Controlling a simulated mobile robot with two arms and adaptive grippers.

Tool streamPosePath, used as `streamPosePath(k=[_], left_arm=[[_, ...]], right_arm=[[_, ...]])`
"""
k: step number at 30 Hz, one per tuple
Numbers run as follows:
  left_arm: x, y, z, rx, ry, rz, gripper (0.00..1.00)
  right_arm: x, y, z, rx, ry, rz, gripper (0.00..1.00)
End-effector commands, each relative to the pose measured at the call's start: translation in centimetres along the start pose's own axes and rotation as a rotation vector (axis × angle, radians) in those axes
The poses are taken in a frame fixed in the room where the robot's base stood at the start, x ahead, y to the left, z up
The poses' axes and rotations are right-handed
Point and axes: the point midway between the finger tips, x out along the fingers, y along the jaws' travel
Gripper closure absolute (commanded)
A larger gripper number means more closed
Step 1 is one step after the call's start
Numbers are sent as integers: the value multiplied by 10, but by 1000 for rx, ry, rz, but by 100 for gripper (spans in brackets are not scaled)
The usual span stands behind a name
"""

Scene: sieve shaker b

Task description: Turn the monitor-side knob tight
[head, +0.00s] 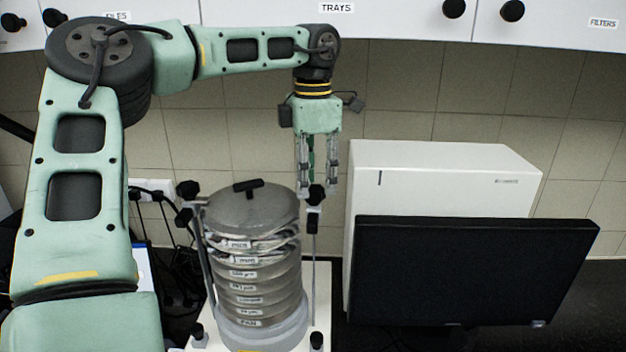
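The monitor-side knob (316,194) is black and sits on top of the clamp rod (314,238) at the right of the sieve stack (252,265). My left gripper (317,188) points straight down over this knob. Its two fingers are apart, one to each side of the knob's top; I cannot tell whether they touch it. The stack has several labelled grey sieves under a round lid with a black handle (248,186). The other black knob (187,189) is on the left rod. My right gripper is not in view.
A black monitor (470,270) stands at the right, in front of a white box-shaped device (440,175). Cables lie left of the shaker's pale base (322,300). White cabinets (390,18) with black knobs hang above the tiled wall.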

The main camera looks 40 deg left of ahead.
Motion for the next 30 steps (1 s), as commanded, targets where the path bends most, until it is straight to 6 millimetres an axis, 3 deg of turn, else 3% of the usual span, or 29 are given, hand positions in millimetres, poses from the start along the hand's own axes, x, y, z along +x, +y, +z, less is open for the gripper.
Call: streamPosePath(k=[6, 12, 25, 30], left_arm=[[11, 0, 0, 0, 0, 0, 61], [11, 0, 0, 0, -1, 0, 62], [10, 1, 0, -1, -2, 4, 99], [9, 2, 0, -10, -4, 6, 100]], right_arm=[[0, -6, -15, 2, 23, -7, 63], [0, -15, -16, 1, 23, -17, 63], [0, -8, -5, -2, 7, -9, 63], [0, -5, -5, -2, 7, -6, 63]])
